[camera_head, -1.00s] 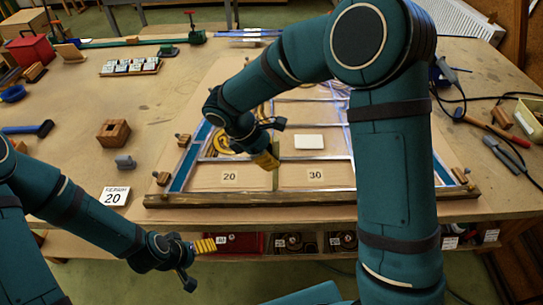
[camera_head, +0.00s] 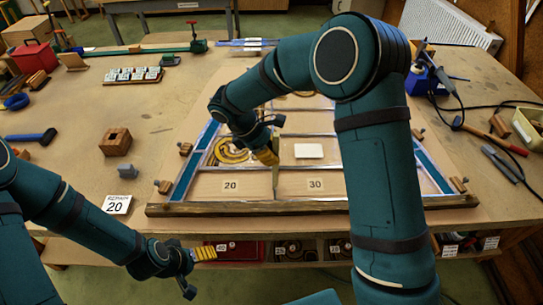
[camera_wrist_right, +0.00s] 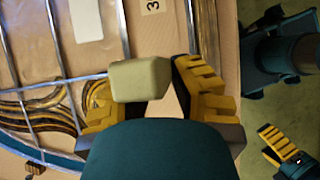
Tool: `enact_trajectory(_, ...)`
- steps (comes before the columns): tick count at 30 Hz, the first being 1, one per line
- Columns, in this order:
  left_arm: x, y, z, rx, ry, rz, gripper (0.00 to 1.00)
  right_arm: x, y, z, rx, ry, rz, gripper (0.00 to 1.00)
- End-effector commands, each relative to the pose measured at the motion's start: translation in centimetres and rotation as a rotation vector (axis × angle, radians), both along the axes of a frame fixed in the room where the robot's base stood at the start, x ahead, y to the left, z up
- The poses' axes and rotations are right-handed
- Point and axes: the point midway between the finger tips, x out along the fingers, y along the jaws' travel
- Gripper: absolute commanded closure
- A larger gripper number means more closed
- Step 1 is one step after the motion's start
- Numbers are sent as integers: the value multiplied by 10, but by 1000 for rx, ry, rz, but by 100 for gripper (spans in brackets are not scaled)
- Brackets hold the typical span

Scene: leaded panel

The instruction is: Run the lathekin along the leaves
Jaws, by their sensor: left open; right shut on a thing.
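My right gripper (camera_head: 267,156) is over the panel, shut on the lathekin (camera_head: 275,181), a slim olive-tan tool pointing down near the strip between the two labels. In the right wrist view the lathekin's pale blunt end (camera_wrist_right: 140,79) shows between the yellow fingers; whether its tip touches the lead is hidden. My left gripper (camera_head: 204,253) is open and empty in front of the bench edge.
A REPAIR 20 card (camera_head: 117,204), a wooden block with a hole (camera_head: 115,141) and a blue-handled hammer (camera_head: 31,137) lie left. A pale card (camera_head: 309,151) lies on the panel. Pliers (camera_head: 502,163), cables and a bin (camera_head: 528,127) are right. My right arm hides part of the panel.

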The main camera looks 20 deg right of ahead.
Motion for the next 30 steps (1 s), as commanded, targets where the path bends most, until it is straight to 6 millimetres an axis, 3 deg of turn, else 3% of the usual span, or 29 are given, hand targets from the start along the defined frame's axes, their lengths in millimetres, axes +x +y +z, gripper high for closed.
enact_trajectory(30,0,0,13,0,0,0,17,40,-12,-1,0,0,-1,100)
